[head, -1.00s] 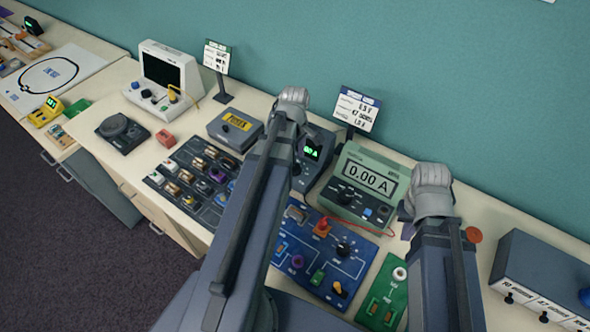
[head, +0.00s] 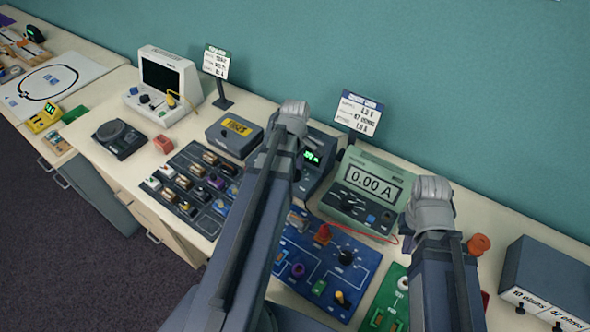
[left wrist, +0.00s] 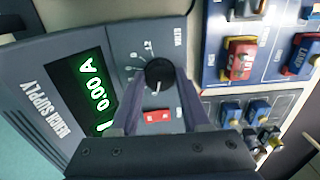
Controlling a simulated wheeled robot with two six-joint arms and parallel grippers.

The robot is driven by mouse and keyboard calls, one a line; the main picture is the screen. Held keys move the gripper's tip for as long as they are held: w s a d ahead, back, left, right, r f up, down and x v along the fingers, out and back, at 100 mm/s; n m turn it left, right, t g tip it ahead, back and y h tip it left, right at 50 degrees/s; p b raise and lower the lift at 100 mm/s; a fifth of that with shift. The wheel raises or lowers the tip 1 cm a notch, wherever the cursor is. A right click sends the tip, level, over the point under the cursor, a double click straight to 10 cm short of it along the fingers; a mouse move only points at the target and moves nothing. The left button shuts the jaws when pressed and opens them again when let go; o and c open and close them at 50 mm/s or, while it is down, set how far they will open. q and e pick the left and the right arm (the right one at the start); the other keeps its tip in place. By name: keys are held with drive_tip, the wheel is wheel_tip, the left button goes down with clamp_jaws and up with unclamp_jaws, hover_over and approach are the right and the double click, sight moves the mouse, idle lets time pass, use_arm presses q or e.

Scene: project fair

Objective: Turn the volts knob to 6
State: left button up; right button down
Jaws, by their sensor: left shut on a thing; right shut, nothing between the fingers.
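The bench supply (left wrist: 65,110) shows in the left wrist view, with a lit green display reading 0.00 A. Its black volts knob (left wrist: 158,73) has numbers printed around it; I cannot read its exact setting. My left gripper (left wrist: 160,98) is shut on the knob, one finger on each side. In the head view the supply (head: 318,160) is partly hidden behind my left arm, and the left fingertips are hidden too. My right arm stands at the right of the head view; its wrist (head: 432,205) shows, but its fingertips are hidden.
A green ammeter (head: 362,197) reading 0.00 A stands right of the supply. A blue circuit board (head: 335,270) lies in front. A card (head: 356,112) stands behind. A red rocker switch (left wrist: 157,115) sits beside the knob. A grey box (head: 550,280) is at far right.

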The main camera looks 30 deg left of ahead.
use_arm(q)
clamp_jaws()
drive_tip(key=shift+m, duration=0.4)
drive_tip(key=m, duration=0.3)
drive_tip(key=shift+m, duration=0.4)
drive_tip(key=m, duration=0.4)
drive_tip(key=shift+m, duration=0.3)
drive_tip(key=m, duration=0.8)
drive_tip(key=shift+m, duration=0.5)
